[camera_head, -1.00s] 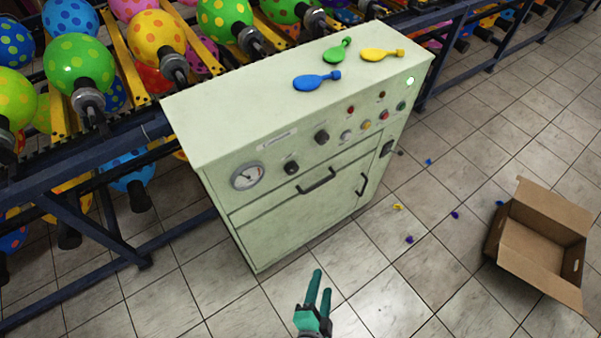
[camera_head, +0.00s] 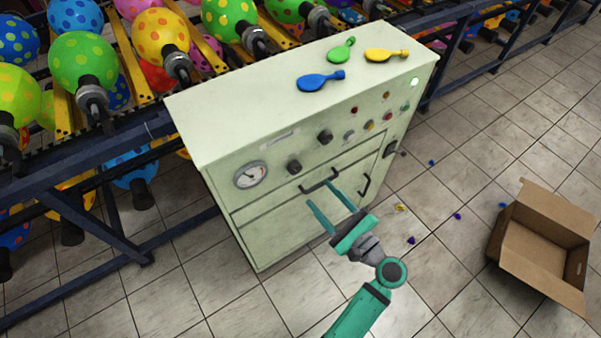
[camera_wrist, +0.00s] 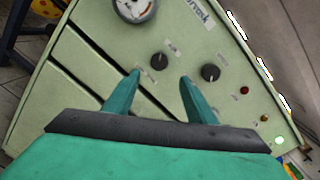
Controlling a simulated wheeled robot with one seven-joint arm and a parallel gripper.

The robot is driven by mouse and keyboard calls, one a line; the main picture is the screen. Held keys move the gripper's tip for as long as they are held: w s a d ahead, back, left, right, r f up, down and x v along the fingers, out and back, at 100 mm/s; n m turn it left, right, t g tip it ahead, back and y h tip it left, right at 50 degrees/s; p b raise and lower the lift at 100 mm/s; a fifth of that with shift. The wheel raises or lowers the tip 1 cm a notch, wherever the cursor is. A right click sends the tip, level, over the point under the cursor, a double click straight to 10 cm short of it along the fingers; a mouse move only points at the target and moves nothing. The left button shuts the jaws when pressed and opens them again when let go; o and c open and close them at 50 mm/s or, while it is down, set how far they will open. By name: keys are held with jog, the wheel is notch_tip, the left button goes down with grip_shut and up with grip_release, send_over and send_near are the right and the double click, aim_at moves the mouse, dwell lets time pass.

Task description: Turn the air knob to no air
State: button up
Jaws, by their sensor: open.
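A pale green control cabinet (camera_head: 236,122) carries two black knobs on its front. The left knob (camera_head: 294,167) is nearer the round gauge (camera_head: 251,175). The right knob (camera_head: 325,136) is farther along the panel. Their labels are too small to read, so I cannot tell which is the air knob. My gripper (camera_head: 320,193) is open and empty in front of the cabinet, below the knobs. In the wrist view, the left knob (camera_wrist: 159,61) lies just beyond the gap between my fingertips (camera_wrist: 160,76). The right knob (camera_wrist: 210,72) is right of the right fingertip. Neither is gripped.
A dark handle (camera_head: 319,180) sticks out of the cabinet front near my fingers. Blue (camera_head: 320,81), green (camera_head: 341,49) and yellow (camera_head: 385,55) flat balloons lie on top. An open cardboard box (camera_head: 541,244) stands at right on the tiled floor.

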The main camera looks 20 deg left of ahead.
aim_at(297, 171)
jog(key=x, duration=0.9)
jog(key=shift+w+a, duration=0.15)
jog(key=shift+a, duration=0.1)
jog(key=shift+w+a, duration=0.15)
jog(key=shift+a, duration=0.35)
jog(key=shift+d, duration=0.1)
jog(key=c, duration=1)
